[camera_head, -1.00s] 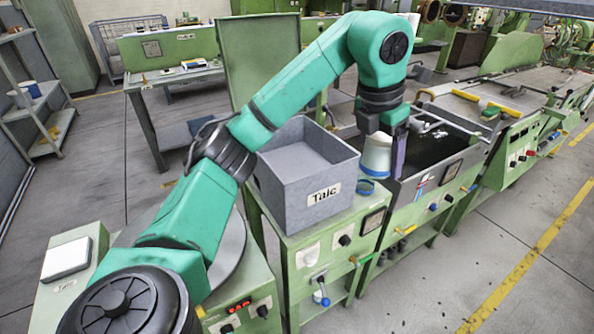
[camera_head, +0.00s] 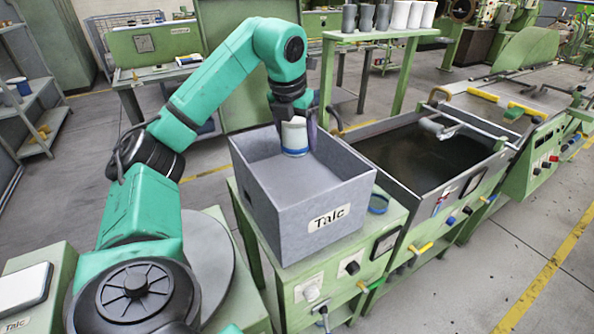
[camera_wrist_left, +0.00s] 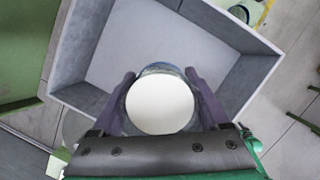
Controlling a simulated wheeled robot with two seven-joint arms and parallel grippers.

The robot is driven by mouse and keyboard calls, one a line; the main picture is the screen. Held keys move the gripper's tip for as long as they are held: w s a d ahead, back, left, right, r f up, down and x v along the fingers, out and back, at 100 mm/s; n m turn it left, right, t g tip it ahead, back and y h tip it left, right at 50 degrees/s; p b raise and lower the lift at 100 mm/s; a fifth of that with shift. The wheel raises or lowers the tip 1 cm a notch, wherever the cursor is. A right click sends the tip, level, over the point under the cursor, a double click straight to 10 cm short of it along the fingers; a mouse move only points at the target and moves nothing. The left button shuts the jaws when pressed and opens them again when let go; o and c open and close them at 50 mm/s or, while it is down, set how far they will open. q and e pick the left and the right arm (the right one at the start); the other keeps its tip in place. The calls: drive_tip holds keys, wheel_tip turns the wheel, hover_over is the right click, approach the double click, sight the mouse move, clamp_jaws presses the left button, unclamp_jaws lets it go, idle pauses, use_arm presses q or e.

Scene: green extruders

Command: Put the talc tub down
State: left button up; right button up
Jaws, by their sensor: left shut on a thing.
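The talc tub (camera_head: 294,137) is a white tub with a blue band near its lower end. My left gripper (camera_head: 297,120) is shut on it and holds it upright over the grey box labelled "Talc" (camera_head: 290,222), towards the box's back side. In the left wrist view the tub's round white top (camera_wrist_left: 160,104) sits between the two purple fingers of the left gripper (camera_wrist_left: 160,98), with the grey box's floor (camera_wrist_left: 150,40) beyond it. I cannot tell whether the tub touches the box floor. My right gripper is not in view.
A blue lid or ring (camera_head: 378,204) lies on the green stand right of the box. A dark water tank (camera_head: 425,160) is further right. A shelf at the back holds several grey and white cups (camera_head: 400,15). A scale-like plate (camera_head: 25,287) is at lower left.

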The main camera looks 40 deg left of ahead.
use_arm(q)
hover_over(299, 180)
drive_tip(key=s, duration=0.1)
wheel_tip(299, 180, down, 6)
drive_tip(key=shift+s+r, duration=0.1)
drive_tip(key=x, duration=0.3)
drive_tip(key=shift+s, duration=0.15)
drive_tip(key=shift+s+d+f, duration=0.1)
drive_tip(key=shift+f, duration=0.5)
drive_tip(key=shift+s+d+f, duration=0.1)
drive_tip(key=shift+d+f, duration=0.05)
drive_tip(key=shift+f, duration=0.4)
drive_tip(key=shift+w+a+f, duration=0.1)
drive_tip(key=shift+f, duration=0.1)
drive_tip(key=o, duration=1.4)
drive_tip(key=shift+o, duration=0.4)
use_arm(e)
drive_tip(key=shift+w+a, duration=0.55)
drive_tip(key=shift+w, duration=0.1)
use_arm(q)
drive_tip(key=shift+r, duration=0.1)
